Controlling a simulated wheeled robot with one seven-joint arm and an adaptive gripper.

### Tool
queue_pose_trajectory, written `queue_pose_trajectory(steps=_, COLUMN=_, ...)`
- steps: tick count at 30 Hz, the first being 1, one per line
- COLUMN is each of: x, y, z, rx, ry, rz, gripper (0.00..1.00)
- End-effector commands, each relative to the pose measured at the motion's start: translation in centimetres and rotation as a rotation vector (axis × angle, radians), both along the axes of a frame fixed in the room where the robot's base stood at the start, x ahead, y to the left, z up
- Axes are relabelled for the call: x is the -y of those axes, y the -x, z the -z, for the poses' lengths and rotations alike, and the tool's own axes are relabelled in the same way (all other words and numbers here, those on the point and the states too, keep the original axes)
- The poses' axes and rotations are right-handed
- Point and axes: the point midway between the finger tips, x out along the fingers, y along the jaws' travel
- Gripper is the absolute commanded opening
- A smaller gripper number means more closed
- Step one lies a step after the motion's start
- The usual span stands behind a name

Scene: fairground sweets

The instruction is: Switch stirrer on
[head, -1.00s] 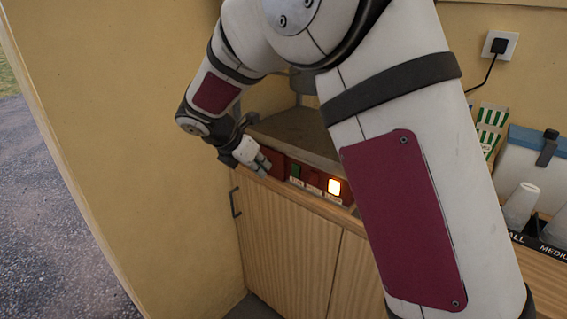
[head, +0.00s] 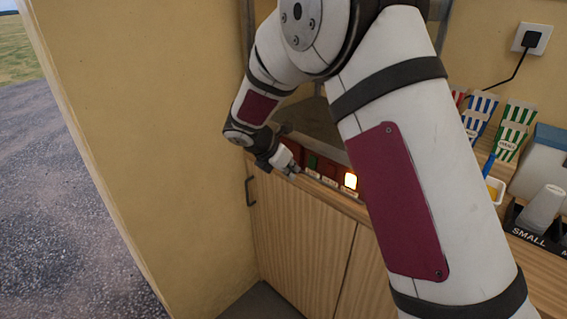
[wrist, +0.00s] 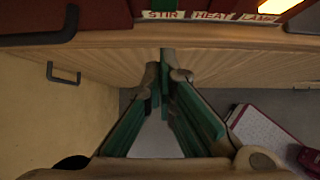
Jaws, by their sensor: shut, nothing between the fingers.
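A red control panel (head: 288,152) is set in the counter front. It carries a green switch (head: 312,162) at left, a darker red one (head: 330,170) in the middle and a glowing lamp switch (head: 350,181) at right. In the wrist view the labels read STIR, HEAT and LAMP; the green switch (wrist: 167,4), above STIR, is mostly cut off by the top edge. My gripper (head: 295,174) is shut and empty, close in front of the panel, a little left of and below the green switch. In the wrist view its fingertips (wrist: 166,62) meet below STIR. I cannot tell any contact.
Wooden cupboard doors (head: 300,235) with a dark handle (head: 250,192) lie below the panel. A yellow wall (head: 150,150) is close at left. Striped bags (head: 512,130) and a clear cup (head: 543,208) stand on the counter at right.

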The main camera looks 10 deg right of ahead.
Motion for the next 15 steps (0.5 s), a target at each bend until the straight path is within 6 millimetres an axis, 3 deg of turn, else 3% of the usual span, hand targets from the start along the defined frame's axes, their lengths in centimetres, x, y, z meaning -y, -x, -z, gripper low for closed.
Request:
queue_pose_trajectory(steps=3, x=1.2, y=-0.8, z=1.8, rx=-0.003, ry=0.002, rz=0.000, gripper=0.00)
queue_pose_trajectory(steps=9, x=3.4, y=-2.4, z=1.9, rx=0.001, ry=-0.001, rz=0.002, gripper=0.00)
queue_pose_trajectory(steps=15, x=4.2, y=-3.0, z=2.1, rx=0.001, ry=0.000, rz=-0.001, gripper=0.00)
